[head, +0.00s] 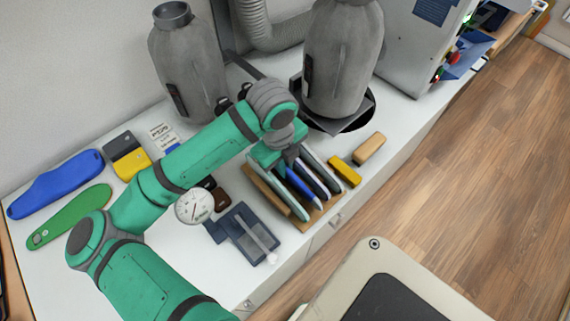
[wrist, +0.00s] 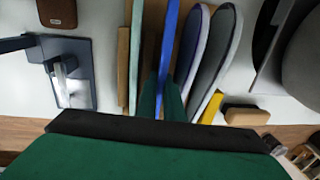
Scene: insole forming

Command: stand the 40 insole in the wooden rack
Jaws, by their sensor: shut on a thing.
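The wooden rack (head: 268,196) stands near the table's front edge with several insoles upright in it; its wooden side shows in the wrist view (wrist: 123,65). My gripper (head: 291,157) is over the rack. In the wrist view my gripper (wrist: 161,105) has its green fingers on both sides of a thin blue insole (wrist: 168,45) and is shut on it. The blue insole (head: 302,191) is among the others, between a pale green insole (wrist: 136,50) and a white-edged dark blue insole (wrist: 191,45). A grey insole (wrist: 218,50) is farther right. No size number is readable; the blue insole's lower edge is hidden.
A blue insole (head: 57,183) and a green insole (head: 68,216) lie flat at the left. A round dial gauge (head: 194,206) and a dark blue fixture (head: 240,233) are left of the rack. Yellow (head: 344,171) and tan (head: 370,148) blocks are right. Grey machines (head: 340,65) stand behind.

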